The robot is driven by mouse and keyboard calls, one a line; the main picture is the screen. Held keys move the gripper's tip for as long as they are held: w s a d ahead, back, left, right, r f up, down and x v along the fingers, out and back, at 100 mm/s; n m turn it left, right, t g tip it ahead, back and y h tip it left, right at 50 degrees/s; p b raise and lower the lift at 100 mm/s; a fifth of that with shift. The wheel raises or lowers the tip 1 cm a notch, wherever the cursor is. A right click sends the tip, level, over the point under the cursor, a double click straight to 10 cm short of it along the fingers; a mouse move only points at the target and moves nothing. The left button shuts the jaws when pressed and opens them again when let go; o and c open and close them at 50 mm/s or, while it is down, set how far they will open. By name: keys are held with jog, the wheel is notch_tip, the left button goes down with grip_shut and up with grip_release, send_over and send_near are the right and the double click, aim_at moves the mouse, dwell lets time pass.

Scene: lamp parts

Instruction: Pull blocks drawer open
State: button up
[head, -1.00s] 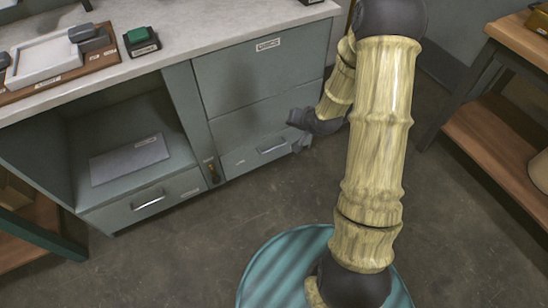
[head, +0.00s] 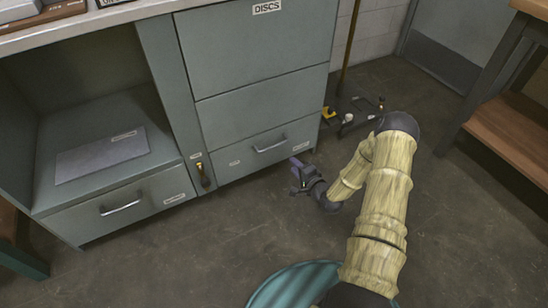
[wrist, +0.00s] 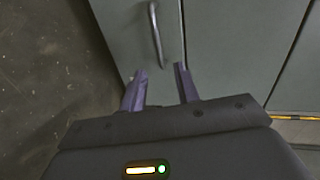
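A grey-green drawer (head: 240,160) with a metal bar handle (head: 270,146) is at the bottom right of the cabinet and looks shut. Its small labels are too small to read, so I cannot tell whether it is the blocks drawer. My gripper (head: 297,175) is low, just in front of this drawer's right part. In the wrist view my gripper (wrist: 161,72) has its two purple fingers apart with nothing between them. A bar handle (wrist: 156,35) lies just beyond the fingertips, roughly in line with the gap and apart from them.
A second low drawer (head: 85,222) with a bar handle is at the left, under an open shelf with a grey panel (head: 100,155). A drawer labelled DISCS (head: 250,45) is above. A wooden-shelved bench (head: 510,140) stands right. The floor in front is clear.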

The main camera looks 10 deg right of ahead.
aim_at(274, 146)
jog(key=shift+d+f+m, duration=0.1)
jog(key=shift+f+m, duration=0.2)
jog(key=shift+f, duration=0.45)
jog(key=b+x, duration=0.3)
jog(key=x, duration=0.2)
jog(key=b+x, duration=0.3)
jog(key=x, duration=0.3)
jog(key=b+x, duration=0.3)
jog(key=x, duration=0.3)
jog(key=shift+w+d+r, duration=0.1)
jog(key=shift+w+r, duration=0.2)
jog(key=shift+c, duration=0.2)
grip_shut()
